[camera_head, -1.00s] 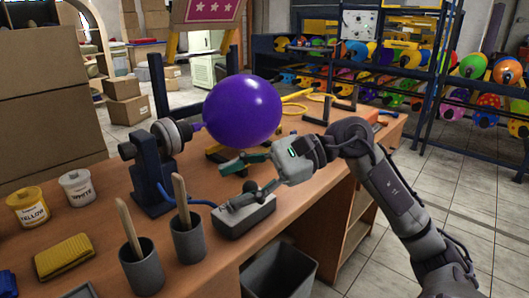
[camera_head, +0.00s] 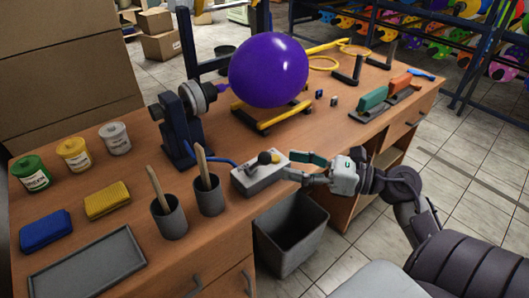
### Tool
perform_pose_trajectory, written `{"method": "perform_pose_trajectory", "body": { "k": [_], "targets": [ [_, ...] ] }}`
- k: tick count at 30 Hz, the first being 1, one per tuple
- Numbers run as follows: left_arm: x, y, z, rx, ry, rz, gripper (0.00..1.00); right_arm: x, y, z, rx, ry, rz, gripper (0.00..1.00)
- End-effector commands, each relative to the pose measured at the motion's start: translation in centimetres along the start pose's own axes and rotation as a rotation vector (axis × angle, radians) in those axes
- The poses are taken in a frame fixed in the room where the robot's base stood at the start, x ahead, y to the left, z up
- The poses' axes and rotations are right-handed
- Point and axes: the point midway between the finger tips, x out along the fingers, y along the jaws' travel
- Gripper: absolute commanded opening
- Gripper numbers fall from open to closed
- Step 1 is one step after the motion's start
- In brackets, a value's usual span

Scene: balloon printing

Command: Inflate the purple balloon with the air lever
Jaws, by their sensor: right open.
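The purple balloon (camera_head: 268,70) is round and full, with its neck toward the round grey nozzle (camera_head: 198,98) of the dark blue inflator stand (camera_head: 182,130). The air lever (camera_head: 268,158) has a dark knob and sits on a grey box (camera_head: 252,181) near the front edge of the workbench. A blue hose runs from the stand toward this box. My right gripper (camera_head: 287,167) is open, its fingertips at the right end of the box, close to the lever. I cannot tell whether they touch it. My left gripper is not in view.
Two grey cups (camera_head: 169,220) with wooden sticks stand left of the lever box. Paint jars (camera_head: 74,155), sponges (camera_head: 107,200) and a grey tray (camera_head: 88,265) lie further left. A bin (camera_head: 291,235) stands below the front edge. Green and orange tools (camera_head: 373,102) lie at right.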

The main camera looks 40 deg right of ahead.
Motion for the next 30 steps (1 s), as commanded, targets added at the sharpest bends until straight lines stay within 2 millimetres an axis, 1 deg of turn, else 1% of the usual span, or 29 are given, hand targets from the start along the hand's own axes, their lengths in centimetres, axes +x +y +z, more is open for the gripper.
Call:
{"method": "perform_pose_trajectory", "body": {
  "k": [1,3,6,10,15,23,24,26,30],
  "targets": [
    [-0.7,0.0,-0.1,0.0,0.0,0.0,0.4,1.1,0.1,0.5,-0.001,-0.002,0.003,0.57],
    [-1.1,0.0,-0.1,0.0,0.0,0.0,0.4,2.6,0.1,0.4,0.0,-0.002,0.003,0.57],
    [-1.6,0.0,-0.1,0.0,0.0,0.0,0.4,4.4,0.1,0.4,0.0,-0.002,0.003,0.57],
    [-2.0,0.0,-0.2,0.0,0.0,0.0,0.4,6.1,0.0,0.2,0.0,-0.001,0.001,0.57],
    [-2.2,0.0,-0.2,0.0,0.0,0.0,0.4,7.1,0.0,0.1,0.0,0.001,0.001,0.57],
    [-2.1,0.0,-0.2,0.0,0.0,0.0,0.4,7.2,0.0,0.0,0.0,0.001,0.0,0.57],
    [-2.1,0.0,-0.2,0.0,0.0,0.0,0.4,7.2,0.0,0.0,0.0,0.001,0.0,0.54],
    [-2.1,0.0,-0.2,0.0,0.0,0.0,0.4,7.2,0.0,0.0,0.0,0.001,0.0,0.44],
    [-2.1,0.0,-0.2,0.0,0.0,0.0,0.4,7.2,0.0,0.0,0.0,0.001,0.0,0.21]
  ]
}}
